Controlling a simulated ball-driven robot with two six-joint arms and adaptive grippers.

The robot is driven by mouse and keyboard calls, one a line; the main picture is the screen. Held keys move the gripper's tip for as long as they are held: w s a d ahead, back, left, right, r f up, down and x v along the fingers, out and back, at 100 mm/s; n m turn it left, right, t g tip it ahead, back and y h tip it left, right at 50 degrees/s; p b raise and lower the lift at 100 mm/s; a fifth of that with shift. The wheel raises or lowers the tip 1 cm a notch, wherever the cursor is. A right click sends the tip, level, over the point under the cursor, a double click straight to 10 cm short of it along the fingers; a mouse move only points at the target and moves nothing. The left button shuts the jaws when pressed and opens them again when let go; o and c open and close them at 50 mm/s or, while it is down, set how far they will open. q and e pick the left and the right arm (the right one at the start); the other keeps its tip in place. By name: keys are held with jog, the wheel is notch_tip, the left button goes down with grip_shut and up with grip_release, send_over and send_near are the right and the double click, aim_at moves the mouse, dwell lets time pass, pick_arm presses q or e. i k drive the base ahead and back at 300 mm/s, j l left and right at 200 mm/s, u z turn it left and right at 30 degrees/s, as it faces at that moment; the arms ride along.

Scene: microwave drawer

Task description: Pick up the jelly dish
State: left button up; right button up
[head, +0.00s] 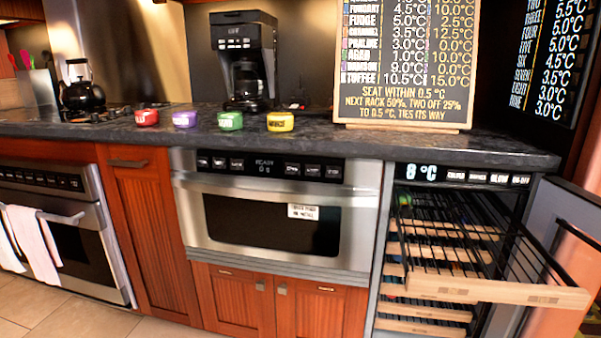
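Several small lidded dishes stand in a row on the dark countertop: a red one (147,117), a purple one (185,119), a green one (230,121) and a yellow one (280,122). Each has a label on its front, too small to read surely, so I cannot tell which is the jelly dish. Neither of my grippers is in view.
A microwave drawer (270,213) is shut below the counter (330,140). A cooler at the right stands open, with a wire rack (500,289) pulled out. A coffee maker (245,60), a kettle (82,92) and a menu board (405,65) stand behind.

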aim_at(148, 118)
jog(key=l+z, duration=0.1)
jog(key=z, duration=0.4)
jog(key=k+l+z, duration=0.1)
jog(key=z, duration=0.35)
jog(key=l+u, duration=0.1)
jog(key=u, duration=1.7)
jog(key=i+j+z, duration=0.15)
jog(key=i+j, duration=0.25)
jog(key=i, duration=0.1)
